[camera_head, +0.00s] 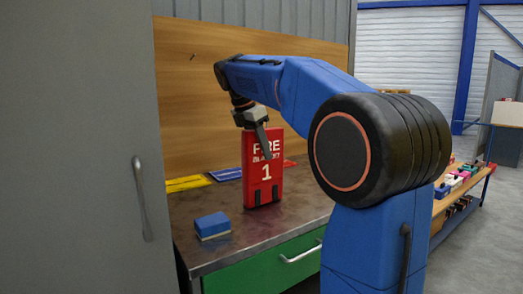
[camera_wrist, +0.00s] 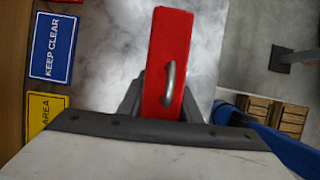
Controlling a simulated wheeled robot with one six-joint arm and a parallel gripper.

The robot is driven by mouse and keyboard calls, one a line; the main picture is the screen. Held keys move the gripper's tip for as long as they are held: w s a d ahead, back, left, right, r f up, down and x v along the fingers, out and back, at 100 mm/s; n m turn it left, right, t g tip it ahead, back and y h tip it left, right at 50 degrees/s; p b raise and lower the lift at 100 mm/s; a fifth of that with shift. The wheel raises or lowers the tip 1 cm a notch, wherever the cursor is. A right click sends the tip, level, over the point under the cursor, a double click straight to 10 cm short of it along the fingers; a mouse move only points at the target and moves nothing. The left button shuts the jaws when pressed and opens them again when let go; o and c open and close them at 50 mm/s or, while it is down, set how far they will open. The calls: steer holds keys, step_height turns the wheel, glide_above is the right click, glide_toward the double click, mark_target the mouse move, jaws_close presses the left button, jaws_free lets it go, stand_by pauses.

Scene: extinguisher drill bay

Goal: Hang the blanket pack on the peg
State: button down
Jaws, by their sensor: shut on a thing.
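The red blanket pack (camera_head: 262,180), marked FIRE and 1, is upright over the metal bench top; whether its base touches the bench is hard to tell. In the wrist view its red narrow top (camera_wrist: 170,45) with a grey loop (camera_wrist: 171,86) is seen from above. My gripper (camera_head: 262,143) is shut on the pack's upper part, with a finger on either side in the wrist view. A small dark peg (camera_head: 192,57) sticks out of the wooden back board (camera_head: 205,100), above and left of the pack.
Yellow and blue signs (camera_head: 188,183) lie at the back. A grey cabinet (camera_head: 75,150) closes off the left. A low shelf (camera_head: 455,195) with small items stands right.

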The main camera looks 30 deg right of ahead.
steer(key=shift+f, duration=0.1)
steer(key=c, duration=1.3)
jaws_free()
steer(key=v, duration=1.1)
steer(key=s+v, duration=0.1)
steer(key=v, duration=0.5)
steer(key=shift+a, duration=0.2)
